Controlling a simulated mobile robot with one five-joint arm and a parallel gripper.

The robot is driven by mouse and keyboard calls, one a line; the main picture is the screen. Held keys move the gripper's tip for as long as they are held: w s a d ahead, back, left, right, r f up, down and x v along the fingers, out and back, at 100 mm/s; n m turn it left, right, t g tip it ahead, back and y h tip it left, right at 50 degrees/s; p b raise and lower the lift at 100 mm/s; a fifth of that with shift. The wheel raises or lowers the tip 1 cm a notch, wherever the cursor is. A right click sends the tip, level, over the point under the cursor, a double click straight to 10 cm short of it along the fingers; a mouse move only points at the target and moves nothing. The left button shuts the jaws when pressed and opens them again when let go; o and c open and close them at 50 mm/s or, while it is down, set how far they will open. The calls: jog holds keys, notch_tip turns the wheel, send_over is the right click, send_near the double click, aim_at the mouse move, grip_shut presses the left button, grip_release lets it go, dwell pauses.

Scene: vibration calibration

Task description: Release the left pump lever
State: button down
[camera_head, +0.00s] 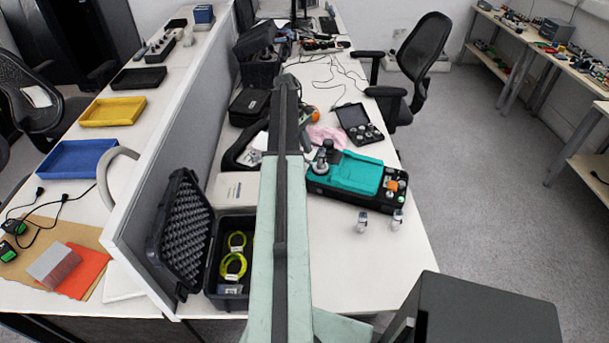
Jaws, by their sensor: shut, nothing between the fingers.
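A teal pump unit in a black tray (351,173) lies on the white desk, right of my arm. A metal fitting with a dark top stands at its left end, close to my arm. Orange and metal knobs (393,186) sit at its right end. I cannot make out the left lever at this size; my arm covers the desk just left of the unit. My pale green arm rises through the middle of the view.
Two small metal fittings (362,222) stand on the desk in front of the pump. An open black case (182,235) with yellow coils is left of my arm. An open black box (360,125) lies behind the pump. The desk's front right is clear.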

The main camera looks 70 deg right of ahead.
jog(key=a+f+n+b, duration=0.1)
jog(key=a+f+n+h, duration=0.1)
jog(key=shift+w+a+f+n+b, duration=0.1)
jog(key=shift+w+n+b, duration=0.25)
jog(key=shift+n, duration=0.05)
jog(key=s+a+n+t+h, duration=0.2)
jog(key=a+n+h, duration=0.2)
jog(key=a+n, duration=0.65)
notch_tip(320, 180, up, 7)
jog(key=d+n+p, duration=0.2)
jog(key=p, duration=0.5)
jog(key=shift+d, duration=0.4)
jog(key=shift+s+n, duration=0.1)
jog(key=shift+n, duration=0.15)
